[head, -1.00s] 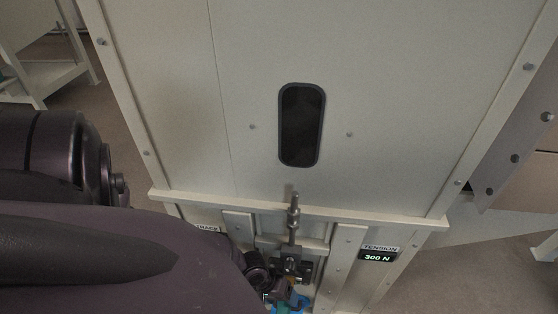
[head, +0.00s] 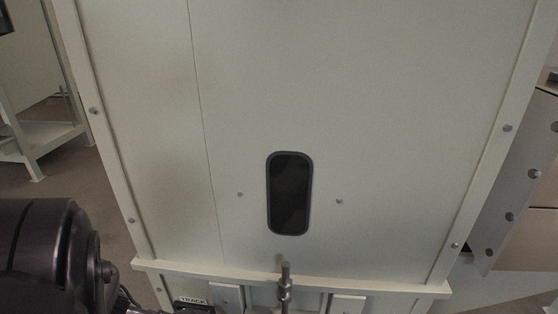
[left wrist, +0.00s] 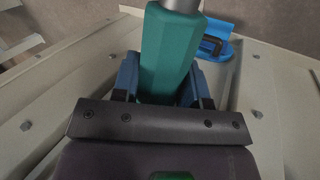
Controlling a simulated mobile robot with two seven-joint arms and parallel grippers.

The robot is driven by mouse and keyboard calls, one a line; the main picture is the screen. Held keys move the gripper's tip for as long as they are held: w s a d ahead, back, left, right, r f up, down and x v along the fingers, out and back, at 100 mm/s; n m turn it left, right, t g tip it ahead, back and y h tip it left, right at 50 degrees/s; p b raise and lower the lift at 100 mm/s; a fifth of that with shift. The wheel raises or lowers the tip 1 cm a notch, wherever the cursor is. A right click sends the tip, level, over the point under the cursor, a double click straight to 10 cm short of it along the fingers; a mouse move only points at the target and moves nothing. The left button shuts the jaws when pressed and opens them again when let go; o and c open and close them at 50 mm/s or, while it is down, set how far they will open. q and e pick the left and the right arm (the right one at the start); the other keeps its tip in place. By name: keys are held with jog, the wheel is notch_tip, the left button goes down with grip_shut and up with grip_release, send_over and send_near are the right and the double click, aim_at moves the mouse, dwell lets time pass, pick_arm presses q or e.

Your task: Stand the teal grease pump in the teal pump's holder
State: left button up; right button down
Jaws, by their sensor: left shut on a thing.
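The teal grease pump (left wrist: 168,48) shows in the left wrist view as a faceted teal body with a grey metal end at the top edge. My left gripper (left wrist: 163,82) is shut on it, with a blue finger on each side. In the head view the left gripper and the pump are out of frame; only part of my left arm shows at the lower left. I cannot make out a teal pump's holder for certain. My right gripper is in neither view.
A blue bracket-like thing (left wrist: 222,38) with a dark slot lies beyond the pump in the left wrist view. A large cream cabinet (head: 350,110) with a dark oval window (head: 290,193) fills the head view. A threaded rod (head: 285,290) stands at its lower ledge.

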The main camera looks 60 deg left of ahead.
pick_arm(q)
jog(key=o, duration=0.4)
grip_shut()
jog(key=shift+s+d+p, duration=0.3)
jog(key=shift+s+d, duration=0.05)
jog(key=shift+d, duration=0.1)
jog(key=shift+c, duration=0.3)
grip_release()
grip_shut()
jog(key=shift+d, duration=0.1)
